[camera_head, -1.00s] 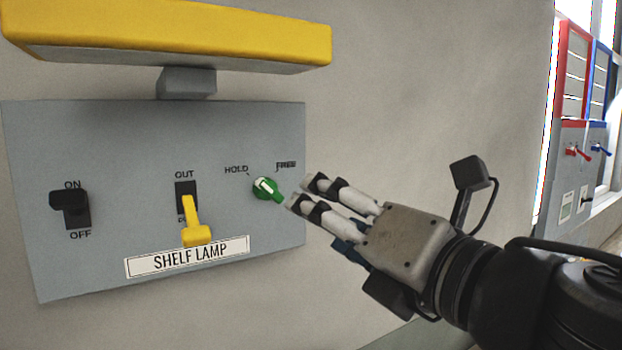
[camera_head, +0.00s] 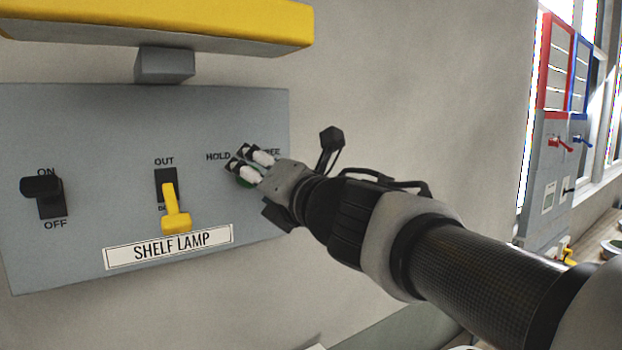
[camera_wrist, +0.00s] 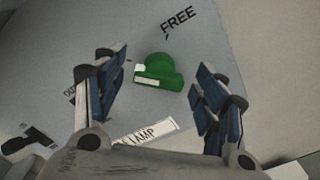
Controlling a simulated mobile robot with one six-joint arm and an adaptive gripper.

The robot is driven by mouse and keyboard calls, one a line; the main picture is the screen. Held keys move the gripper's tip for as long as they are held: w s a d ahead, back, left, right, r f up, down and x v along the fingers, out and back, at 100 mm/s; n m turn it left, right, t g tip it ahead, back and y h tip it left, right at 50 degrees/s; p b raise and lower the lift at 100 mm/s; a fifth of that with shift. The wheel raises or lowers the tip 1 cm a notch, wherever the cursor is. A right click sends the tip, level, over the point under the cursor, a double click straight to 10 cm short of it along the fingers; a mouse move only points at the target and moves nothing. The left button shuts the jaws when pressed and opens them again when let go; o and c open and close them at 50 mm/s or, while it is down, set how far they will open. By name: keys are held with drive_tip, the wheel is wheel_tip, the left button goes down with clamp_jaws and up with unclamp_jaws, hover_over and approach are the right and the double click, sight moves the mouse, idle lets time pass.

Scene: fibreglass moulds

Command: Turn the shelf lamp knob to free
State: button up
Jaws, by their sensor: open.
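The green knob (camera_wrist: 158,72) sits on the grey shelf lamp panel (camera_head: 105,125), between the HOLD and FREE marks. In the wrist view it lies between my open fingers, a little beyond their tips, with a white pointer mark on its left side. The FREE label (camera_wrist: 178,20) shows above it. My gripper (camera_head: 250,160) is open in front of the knob and covers most of it in the head view; only a bit of green shows below the fingers. Whether the fingers touch the knob, I cannot tell.
A yellow lever (camera_head: 174,210) and a black ON/OFF switch (camera_head: 46,196) are left of the knob. A yellow shelf lamp (camera_head: 160,25) overhangs the panel. Red and blue framed panels (camera_head: 565,70) stand at the far right. The wall right of the panel is clear.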

drive_tip(key=c, duration=1.1)
